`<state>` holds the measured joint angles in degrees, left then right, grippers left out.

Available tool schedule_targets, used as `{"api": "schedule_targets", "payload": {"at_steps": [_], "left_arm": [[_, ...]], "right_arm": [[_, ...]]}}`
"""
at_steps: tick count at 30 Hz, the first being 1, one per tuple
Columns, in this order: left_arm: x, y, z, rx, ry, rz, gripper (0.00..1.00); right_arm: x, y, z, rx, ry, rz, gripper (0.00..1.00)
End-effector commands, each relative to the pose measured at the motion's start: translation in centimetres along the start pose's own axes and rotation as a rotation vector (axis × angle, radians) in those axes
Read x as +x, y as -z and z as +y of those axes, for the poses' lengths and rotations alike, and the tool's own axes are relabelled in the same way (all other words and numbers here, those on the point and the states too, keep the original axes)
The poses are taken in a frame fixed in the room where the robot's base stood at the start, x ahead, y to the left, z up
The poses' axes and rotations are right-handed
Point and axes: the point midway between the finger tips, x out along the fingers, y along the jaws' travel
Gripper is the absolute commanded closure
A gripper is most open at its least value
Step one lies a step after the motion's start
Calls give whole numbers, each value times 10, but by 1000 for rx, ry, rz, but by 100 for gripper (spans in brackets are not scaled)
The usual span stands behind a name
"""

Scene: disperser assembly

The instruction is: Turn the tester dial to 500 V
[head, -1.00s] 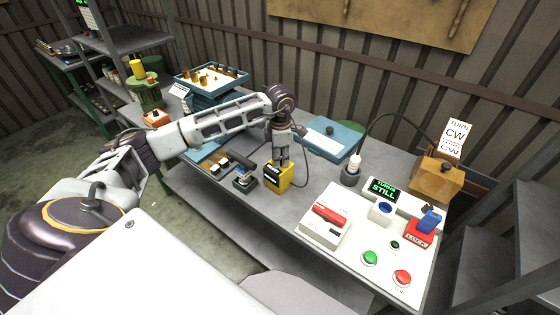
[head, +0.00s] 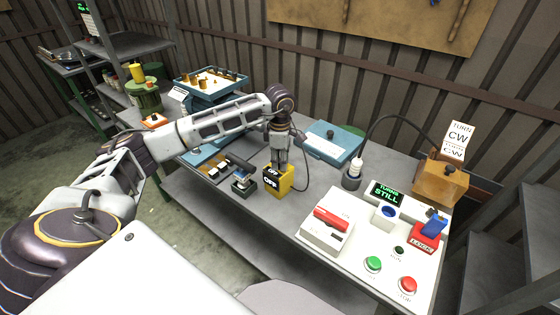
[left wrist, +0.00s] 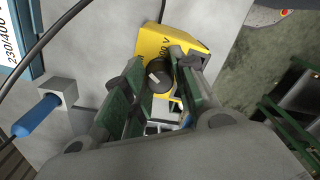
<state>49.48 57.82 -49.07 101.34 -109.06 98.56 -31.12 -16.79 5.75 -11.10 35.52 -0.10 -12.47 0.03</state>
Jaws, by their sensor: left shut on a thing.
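The tester is a yellow box (head: 287,188) with a black front display, standing near the table's front edge. The display's white lettering is small; its top line seems to read OFF. My left gripper (head: 281,162) points straight down onto the tester's top. In the left wrist view, the tester (left wrist: 150,42) carries a round black dial (left wrist: 159,76) between my two green-sided fingers. My left gripper is shut on the dial. Part of a "V" marking shows beside the dial; the full scale and the dial's setting cannot be read. My right gripper is not in view.
A small dark device (head: 243,186) stands close left of the tester. A black cable runs beside the tester. A blue case (head: 333,144) lies behind it. A white panel (head: 352,258) with a red lever and buttons is to the right. Bare table lies between.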

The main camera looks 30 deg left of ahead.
Motion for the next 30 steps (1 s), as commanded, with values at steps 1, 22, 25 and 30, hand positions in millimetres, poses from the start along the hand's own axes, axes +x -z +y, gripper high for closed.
{"api": "schedule_targets", "payload": {"at_steps": [1,22,25,30], "left_arm": [[0,0,0,0,0,0,97],[-3,0,0,-1,0,-1,49],[-8,0,0,-1,-1,-1,49],[-26,0,1,-1,-3,-1,49]], "right_arm": [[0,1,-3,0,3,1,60],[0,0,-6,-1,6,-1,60],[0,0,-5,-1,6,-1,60],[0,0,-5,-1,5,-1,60]]}}
